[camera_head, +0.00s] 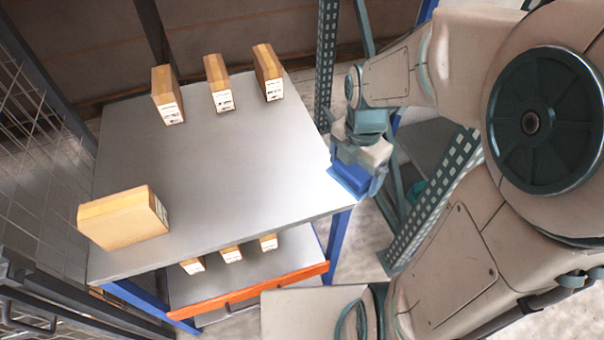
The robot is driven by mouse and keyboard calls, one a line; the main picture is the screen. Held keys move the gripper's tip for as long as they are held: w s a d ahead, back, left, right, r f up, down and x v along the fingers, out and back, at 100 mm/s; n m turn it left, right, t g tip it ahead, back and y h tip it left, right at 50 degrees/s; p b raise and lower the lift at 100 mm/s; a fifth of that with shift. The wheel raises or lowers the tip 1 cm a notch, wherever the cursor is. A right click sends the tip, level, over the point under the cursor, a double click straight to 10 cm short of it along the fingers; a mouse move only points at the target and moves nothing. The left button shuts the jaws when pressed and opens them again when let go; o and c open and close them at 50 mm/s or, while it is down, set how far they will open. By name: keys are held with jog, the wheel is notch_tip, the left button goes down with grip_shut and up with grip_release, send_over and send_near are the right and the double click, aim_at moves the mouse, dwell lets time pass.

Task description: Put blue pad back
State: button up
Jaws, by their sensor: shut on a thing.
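My gripper (362,172) is at the right edge of the grey table top (225,165) in the head view. It is shut on the blue pad (347,176), a bright blue block seen between and below the fingers. The pad's lower edge is near the table's right edge. I cannot tell whether it touches the table. The fingers and the wrist hide part of the pad.
Three small cardboard boxes (218,82) stand along the table's back. A larger box (124,217) lies at the front left. A lower shelf with an orange beam (250,290) holds more boxes. A perforated green upright (428,200) stands right of the table. The table's middle is clear.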

jog(key=shift+w+a+f, duration=0.1)
jog(key=shift+a, duration=0.05)
send_over(303, 187)
notch_tip(303, 187, down, 7)
jog(key=shift+r, duration=0.1)
jog(key=shift+f+b, duration=0.35)
jog(key=shift+f, duration=1.6)
